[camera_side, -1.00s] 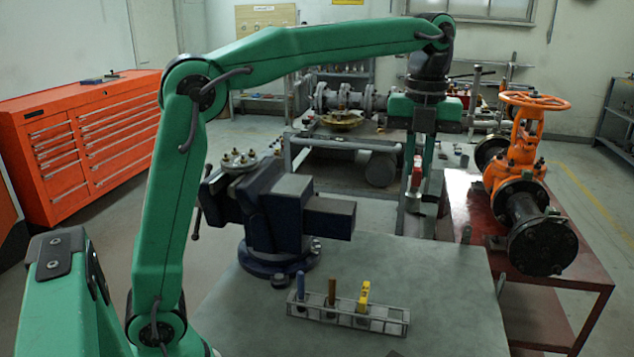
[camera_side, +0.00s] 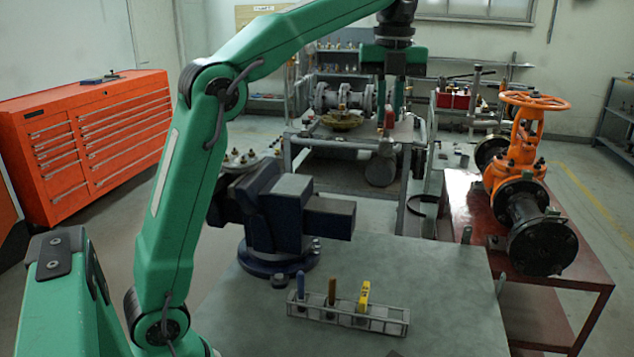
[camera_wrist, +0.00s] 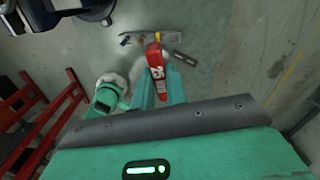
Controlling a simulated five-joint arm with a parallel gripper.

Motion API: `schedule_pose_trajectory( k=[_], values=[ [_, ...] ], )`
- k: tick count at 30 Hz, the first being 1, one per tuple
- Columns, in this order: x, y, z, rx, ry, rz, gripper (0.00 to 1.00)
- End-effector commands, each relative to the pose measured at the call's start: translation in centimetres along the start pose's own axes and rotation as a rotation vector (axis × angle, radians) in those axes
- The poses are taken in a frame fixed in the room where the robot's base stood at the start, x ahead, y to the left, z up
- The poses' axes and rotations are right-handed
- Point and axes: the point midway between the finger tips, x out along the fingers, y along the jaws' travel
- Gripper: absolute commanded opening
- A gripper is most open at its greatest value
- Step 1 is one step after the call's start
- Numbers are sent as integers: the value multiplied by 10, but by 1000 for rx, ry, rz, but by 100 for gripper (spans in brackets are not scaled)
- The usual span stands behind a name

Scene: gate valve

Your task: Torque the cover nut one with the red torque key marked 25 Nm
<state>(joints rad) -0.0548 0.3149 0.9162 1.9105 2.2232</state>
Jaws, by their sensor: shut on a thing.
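My gripper (camera_side: 389,130) is raised over the far side of the bench in the side view, shut on the red torque key (camera_side: 389,118). In the wrist view the key (camera_wrist: 156,60) is between my fingers, with a white marking like "25" on its side. A round metal cover with several upright studs or nuts (camera_side: 240,160) sits at the dark blue vise (camera_side: 275,215), left of my gripper and well apart from it. I cannot tell which nut is number one.
A key rack (camera_side: 390,326) on the grey bench (camera_side: 440,270) holds blue (camera_side: 300,285), brown (camera_side: 332,290) and yellow (camera_side: 363,295) keys. An orange-wheeled gate valve (camera_side: 525,165) stands on the red table at right. The bench's right part is clear.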

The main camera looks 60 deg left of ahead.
Motion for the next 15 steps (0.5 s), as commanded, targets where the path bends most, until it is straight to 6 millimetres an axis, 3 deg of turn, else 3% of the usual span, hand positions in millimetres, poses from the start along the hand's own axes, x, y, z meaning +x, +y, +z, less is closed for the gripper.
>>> schedule_pose_trajectory(
  k=[6,15],
  values=[
    [0,44,50,-142,0,0,0],
    [0,112,105,-328,0,0,0]
  ],
)
